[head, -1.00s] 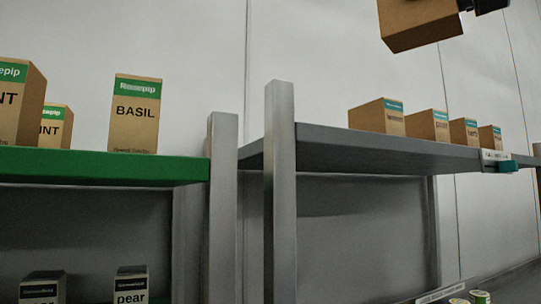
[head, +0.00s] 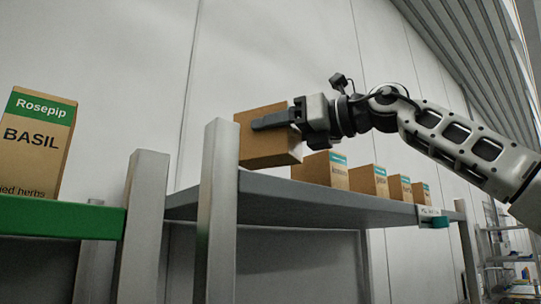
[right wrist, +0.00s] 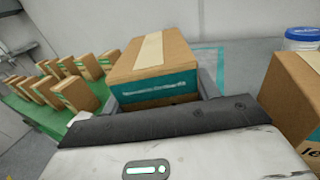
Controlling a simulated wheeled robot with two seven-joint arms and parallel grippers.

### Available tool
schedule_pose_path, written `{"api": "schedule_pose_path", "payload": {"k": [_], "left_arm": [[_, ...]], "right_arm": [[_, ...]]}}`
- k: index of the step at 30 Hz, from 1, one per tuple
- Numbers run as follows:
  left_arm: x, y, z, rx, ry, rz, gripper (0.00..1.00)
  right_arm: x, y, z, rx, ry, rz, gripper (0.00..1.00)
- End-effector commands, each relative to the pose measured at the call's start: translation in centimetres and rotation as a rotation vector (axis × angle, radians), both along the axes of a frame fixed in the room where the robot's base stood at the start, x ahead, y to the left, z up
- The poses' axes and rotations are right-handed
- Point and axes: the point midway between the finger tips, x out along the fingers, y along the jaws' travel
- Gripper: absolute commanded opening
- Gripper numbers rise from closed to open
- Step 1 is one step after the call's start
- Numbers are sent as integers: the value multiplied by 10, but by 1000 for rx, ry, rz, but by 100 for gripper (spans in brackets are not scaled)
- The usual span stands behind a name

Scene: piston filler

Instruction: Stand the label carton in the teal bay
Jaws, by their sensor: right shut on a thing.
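My right gripper (head: 283,122) is shut on a brown carton (head: 262,150). In the head view the carton is at the left end of the grey shelf (head: 300,199), behind a grey post. In the right wrist view the carton (right wrist: 155,52) sits between the two fingers, with a pale tape strip on top and a teal band facing the camera. A teal outline (right wrist: 221,62) on a grey surface shows just right of it, partly hidden by the carton and gripper. My left gripper is not in view.
Several teal-banded cartons (head: 367,180) stand in a row on the grey shelf, right of the held carton. A BASIL carton (head: 36,150) stands on the green shelf (head: 60,219) at left. The wrist view shows a large carton (right wrist: 292,100) and a blue-lidded tub (right wrist: 302,38) at right.

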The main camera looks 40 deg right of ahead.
Motion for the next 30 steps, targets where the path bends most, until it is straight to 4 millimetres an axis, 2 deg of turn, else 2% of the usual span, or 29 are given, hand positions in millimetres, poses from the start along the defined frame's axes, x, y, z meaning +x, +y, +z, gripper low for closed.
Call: {"api": "schedule_pose_path", "payload": {"k": [6, 12, 24, 25, 27, 30], "left_arm": [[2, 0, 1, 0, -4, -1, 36], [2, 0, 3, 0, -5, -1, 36], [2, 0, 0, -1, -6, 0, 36], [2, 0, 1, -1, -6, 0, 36], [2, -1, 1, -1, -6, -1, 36], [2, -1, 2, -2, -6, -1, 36]], "right_arm": [[10, 8, -15, 1, -2, 1, 28], [9, 6, -40, 1, -4, -1, 28], [9, 6, -46, 1, -4, -2, 28], [9, 6, -47, -1, 0, -2, 65], [9, 6, -47, -1, 0, -2, 82], [9, 6, -47, -1, 0, -2, 82]]}}
